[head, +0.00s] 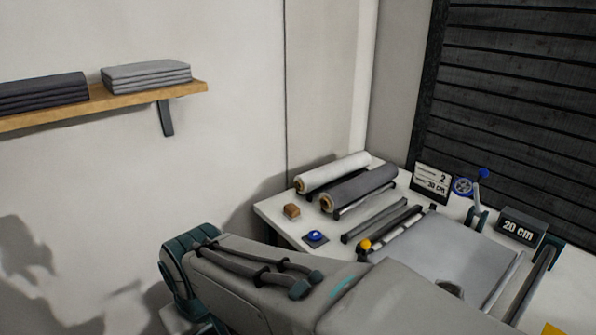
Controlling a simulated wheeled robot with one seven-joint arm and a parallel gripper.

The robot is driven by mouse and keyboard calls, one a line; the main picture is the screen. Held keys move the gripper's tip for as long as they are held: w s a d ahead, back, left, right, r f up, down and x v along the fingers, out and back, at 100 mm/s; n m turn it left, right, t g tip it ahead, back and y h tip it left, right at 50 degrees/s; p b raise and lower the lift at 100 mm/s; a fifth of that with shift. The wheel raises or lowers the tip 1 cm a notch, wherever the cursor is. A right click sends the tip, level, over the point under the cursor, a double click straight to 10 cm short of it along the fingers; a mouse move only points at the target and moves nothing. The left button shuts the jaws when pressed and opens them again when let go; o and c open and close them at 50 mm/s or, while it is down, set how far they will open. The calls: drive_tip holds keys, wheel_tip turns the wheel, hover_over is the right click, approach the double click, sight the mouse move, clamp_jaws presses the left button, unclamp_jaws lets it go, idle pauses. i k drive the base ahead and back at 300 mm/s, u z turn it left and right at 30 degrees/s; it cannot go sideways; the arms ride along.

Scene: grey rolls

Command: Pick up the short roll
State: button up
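Two rolls lie side by side at the back left of the white table, on a dark rack. One is a pale roll (333,171) at the back. The other is a dark grey roll (362,187) in front of it. Both show brown cores at their near left ends. They look close in length, and I cannot tell which one is the short roll. My gripper is not in view; my grey arm fills the lower middle and hides the front of the table.
A wall shelf (150,95) holds folded cloths.

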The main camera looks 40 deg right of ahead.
sight(334, 199)
drive_tip(key=z, duration=0.6)
drive_tip(key=i, duration=1)
drive_tip(key=z, duration=1.2)
drive_tip(key=i, duration=0.35)
drive_tip(key=z, duration=0.25)
